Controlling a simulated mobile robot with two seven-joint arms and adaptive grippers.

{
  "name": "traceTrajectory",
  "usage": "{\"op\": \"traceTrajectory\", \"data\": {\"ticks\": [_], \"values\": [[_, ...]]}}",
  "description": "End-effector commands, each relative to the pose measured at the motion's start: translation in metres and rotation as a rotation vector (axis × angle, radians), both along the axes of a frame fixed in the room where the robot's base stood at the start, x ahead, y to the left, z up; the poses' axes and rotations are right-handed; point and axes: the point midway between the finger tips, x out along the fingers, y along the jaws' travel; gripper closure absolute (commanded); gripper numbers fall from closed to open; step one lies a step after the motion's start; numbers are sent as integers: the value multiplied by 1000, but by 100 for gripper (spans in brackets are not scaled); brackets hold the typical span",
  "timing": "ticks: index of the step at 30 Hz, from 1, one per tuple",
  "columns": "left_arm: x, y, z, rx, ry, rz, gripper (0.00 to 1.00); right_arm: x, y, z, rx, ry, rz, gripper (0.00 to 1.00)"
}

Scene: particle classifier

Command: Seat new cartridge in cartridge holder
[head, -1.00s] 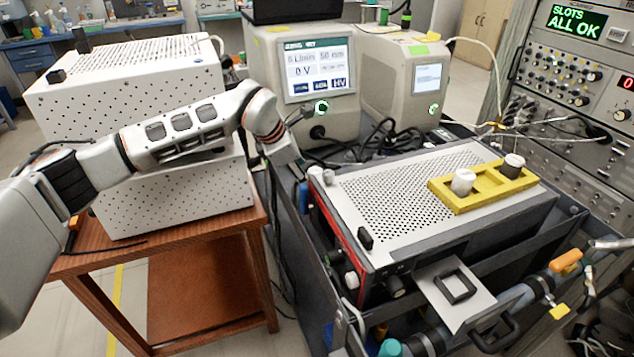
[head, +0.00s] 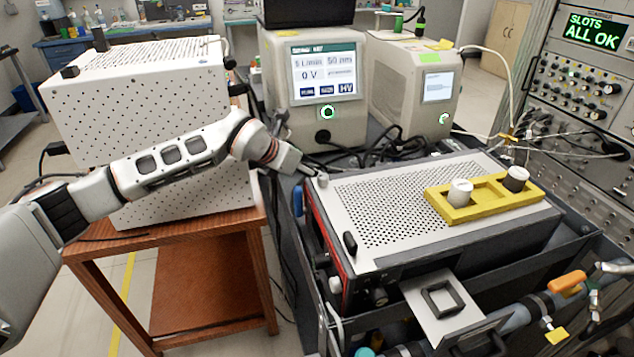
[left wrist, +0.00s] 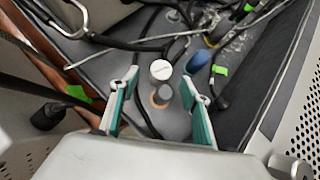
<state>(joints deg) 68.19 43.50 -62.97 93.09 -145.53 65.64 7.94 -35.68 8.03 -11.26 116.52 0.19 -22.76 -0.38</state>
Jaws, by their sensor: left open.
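A white-topped cylinder with a grey lower part (left wrist: 160,72) stands between my left gripper's fingers in the left wrist view. My left gripper (left wrist: 160,84) is open, with teal-lined fingers apart on either side of it; I cannot tell whether they touch it. In the head view my left gripper (head: 308,170) is at the far-left corner of the perforated instrument top (head: 390,205). A yellow tray (head: 478,203) on that top holds a white cylinder (head: 460,191) and a dark, white-topped cylinder (head: 515,179). I cannot tell which is the new cartridge or identify the holder. My right gripper is not in view.
A grey plate with a square black frame (head: 442,297) is at the instrument's front. Cables (head: 385,150) crowd behind it. A unit with a screen (head: 322,75) stands at the back. White perforated boxes (head: 140,110) stand on a wooden cart (head: 170,233) at left.

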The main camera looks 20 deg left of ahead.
Motion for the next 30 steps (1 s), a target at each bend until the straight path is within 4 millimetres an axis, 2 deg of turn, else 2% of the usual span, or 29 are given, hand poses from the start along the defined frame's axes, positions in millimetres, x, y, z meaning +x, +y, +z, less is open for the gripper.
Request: {"op": "traceTrajectory", "data": {"ticks": [6,9,18,19,23,24,30], "values": [[17,-9,-28,0,3,-1,53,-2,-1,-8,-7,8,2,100],[25,-12,-35,1,3,-1,53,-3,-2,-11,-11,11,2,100],[29,-13,-36,1,-1,-1,53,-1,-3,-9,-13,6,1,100],[29,-13,-36,1,-1,-1,56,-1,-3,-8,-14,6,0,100],[29,-13,-36,2,0,-1,90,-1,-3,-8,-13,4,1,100],[29,-13,-36,2,0,-1,95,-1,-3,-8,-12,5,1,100],[29,-13,-36,2,0,-1,98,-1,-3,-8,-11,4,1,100]]}}
